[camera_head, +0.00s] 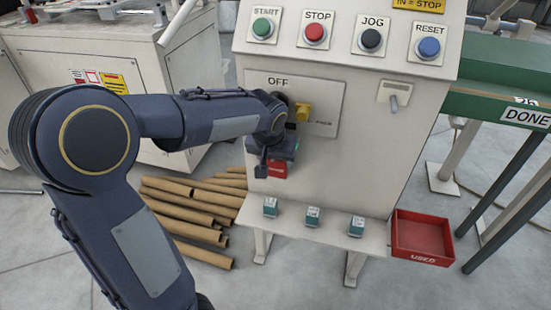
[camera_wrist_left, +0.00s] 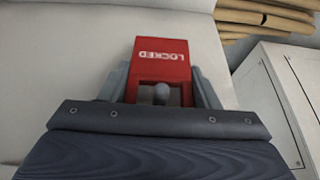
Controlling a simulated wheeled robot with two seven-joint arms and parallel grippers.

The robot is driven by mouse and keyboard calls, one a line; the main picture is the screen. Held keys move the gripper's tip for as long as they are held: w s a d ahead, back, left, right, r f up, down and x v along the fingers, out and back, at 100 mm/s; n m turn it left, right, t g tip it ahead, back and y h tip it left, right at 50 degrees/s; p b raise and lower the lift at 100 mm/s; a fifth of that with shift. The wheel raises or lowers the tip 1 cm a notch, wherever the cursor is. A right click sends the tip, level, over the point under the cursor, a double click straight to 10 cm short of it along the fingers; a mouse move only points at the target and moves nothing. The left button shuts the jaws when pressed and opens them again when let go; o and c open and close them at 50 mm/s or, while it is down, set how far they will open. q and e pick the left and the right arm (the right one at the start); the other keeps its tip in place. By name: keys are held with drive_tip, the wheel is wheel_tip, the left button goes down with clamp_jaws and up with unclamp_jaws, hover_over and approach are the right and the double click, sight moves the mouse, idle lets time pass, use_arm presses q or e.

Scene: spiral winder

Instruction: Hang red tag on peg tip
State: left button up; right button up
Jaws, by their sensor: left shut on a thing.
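The red tag (camera_wrist_left: 160,57) reads LOCKED, upside down in the left wrist view. It is between the grey fingers of my left gripper (camera_wrist_left: 161,92), which is shut on it. A grey rounded peg tip (camera_wrist_left: 161,94) shows in the tag's opening; I cannot tell whether it passes through. In the head view my left gripper (camera_head: 281,150) is close to the front of the cream cabinet, below the yellow switch handle (camera_head: 303,112). The red tag (camera_head: 278,170) shows just under it, partly hidden. My right gripper is not in view.
The cabinet's panel (camera_head: 350,30) has START, STOP, JOG and RESET buttons. A grey lever (camera_head: 393,102) sits on its right side. Small green-and-white blocks (camera_head: 313,216) stand on the lower shelf. A red USED bin (camera_head: 422,237) is at right. Cardboard tubes (camera_head: 195,210) lie on the floor.

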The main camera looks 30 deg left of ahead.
use_arm(q)
drive_tip(key=o, duration=1)
